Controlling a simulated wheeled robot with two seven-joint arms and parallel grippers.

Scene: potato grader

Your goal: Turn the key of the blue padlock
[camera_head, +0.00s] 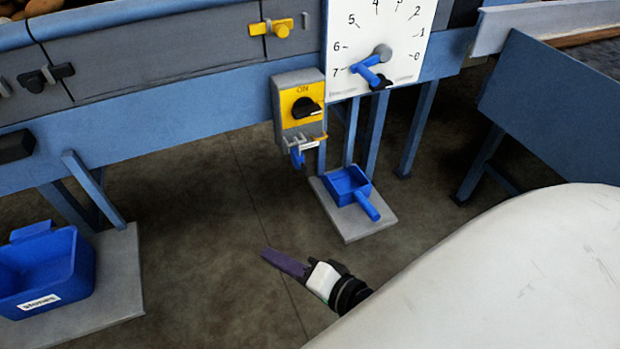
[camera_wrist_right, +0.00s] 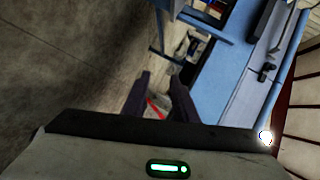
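The blue padlock (camera_head: 297,157) hangs from a grey hasp (camera_head: 303,141) under the yellow-faced switch box (camera_head: 300,106) on the machine's blue frame. It is small, and I cannot make out its key. My right gripper (camera_head: 268,254) is over the floor, below and a little left of the padlock in the head view, clearly apart from it. In the right wrist view my right gripper (camera_wrist_right: 160,82) shows two dark fingers spread apart, with no object clearly held between them. I cannot pick out the padlock with certainty in that view. My left gripper is not in view.
A blue scoop (camera_head: 351,185) lies on a grey plate (camera_head: 345,222) below the switch box. A numbered dial board (camera_head: 345,85) with a blue lever hangs right of it. A blue stones bin (camera_head: 75,265) stands at left. Bare floor (camera_head: 200,240) lies between.

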